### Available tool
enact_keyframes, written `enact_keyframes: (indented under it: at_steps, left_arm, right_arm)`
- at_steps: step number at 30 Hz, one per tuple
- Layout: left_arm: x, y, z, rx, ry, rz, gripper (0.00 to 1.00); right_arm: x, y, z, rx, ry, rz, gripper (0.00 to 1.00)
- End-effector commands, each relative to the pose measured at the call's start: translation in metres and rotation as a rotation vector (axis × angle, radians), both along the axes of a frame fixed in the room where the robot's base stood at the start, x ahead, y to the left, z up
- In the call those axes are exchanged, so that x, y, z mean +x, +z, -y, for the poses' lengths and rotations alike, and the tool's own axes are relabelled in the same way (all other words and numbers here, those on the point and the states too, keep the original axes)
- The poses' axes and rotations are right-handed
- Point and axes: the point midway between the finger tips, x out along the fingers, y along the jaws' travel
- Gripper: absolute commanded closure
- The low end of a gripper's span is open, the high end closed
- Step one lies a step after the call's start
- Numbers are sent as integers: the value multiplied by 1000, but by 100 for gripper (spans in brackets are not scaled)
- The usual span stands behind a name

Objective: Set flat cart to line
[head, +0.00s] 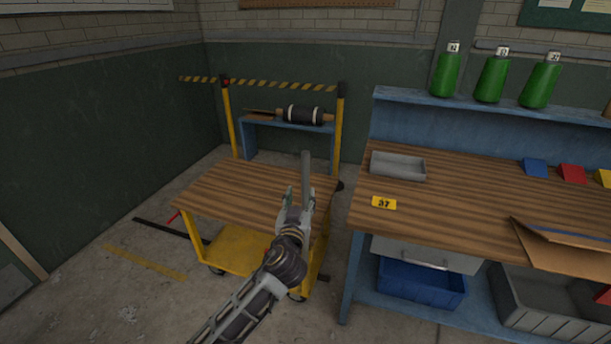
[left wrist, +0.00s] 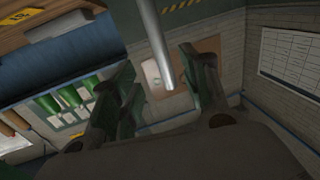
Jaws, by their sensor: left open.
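The flat cart (head: 235,200) has a striped wooden top, a yellow lower deck and yellow posts; it stands left of the workbench. My right gripper is out of view.
A striped barrier bar (head: 270,85) spans behind the cart. Floor is clear at the front left.

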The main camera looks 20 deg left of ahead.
Motion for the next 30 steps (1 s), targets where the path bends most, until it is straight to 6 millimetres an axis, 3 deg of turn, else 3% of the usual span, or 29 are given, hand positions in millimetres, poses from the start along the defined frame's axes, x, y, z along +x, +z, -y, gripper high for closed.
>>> enact_keyframes:
  at_steps: [30]
  left_arm:
    - [85, 1, -14, 1, 0, 1, 54]
  right_arm:
    - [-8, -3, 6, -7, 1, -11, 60]
